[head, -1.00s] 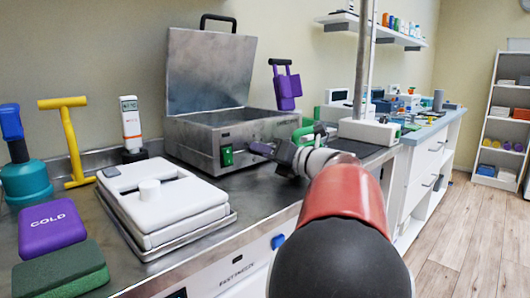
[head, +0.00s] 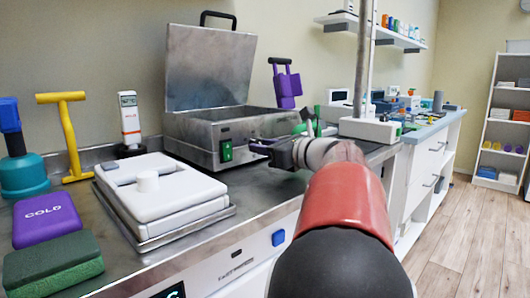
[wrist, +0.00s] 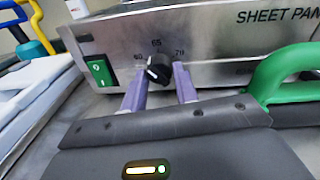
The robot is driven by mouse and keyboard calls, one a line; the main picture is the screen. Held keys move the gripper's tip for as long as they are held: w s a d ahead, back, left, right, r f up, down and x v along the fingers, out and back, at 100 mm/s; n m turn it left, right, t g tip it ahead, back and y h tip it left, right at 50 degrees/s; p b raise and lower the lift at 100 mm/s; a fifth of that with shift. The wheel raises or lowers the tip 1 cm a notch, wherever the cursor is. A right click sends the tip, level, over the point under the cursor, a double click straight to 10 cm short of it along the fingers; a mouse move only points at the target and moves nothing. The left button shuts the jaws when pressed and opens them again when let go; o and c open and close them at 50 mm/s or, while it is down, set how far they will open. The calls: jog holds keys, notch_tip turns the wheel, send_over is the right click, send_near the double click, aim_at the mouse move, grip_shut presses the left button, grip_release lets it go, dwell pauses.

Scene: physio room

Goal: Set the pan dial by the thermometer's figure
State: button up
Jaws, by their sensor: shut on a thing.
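The steel sheet pan (head: 200,130) stands on the counter with its lid up. Its black dial (wrist: 159,68) is on the front panel, below the marks 60, 65 and 70. The dial's white pointer line shows at its left side, tilted up and left toward the 60 mark. My gripper (wrist: 161,77) has purple fingers on either side of the dial and is shut on it. In the head view my gripper (head: 262,147) is at the pan's front; the dial is hidden there. The white and orange thermometer (head: 130,120) stands upright left of the pan; its figure is too small to read.
A green switch (wrist: 101,72) is left of the dial. A green handle (wrist: 285,72) stands close on the right. A white lidded box (head: 165,195) on a tray, a purple COLD pack (head: 45,217) and a green pad (head: 52,262) lie at the left.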

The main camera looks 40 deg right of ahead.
jog(key=shift+n+b, duration=0.9)
jog(key=shift+n, duration=1)
jog(key=o, duration=1)
jog(key=s, duration=0.5)
jog(key=s+d, duration=0.1)
jog(key=s, duration=0.1)
jog(key=shift+s+r, duration=0.25)
jog(key=shift+s, duration=0.15)
jog(key=shift+r, duration=0.1)
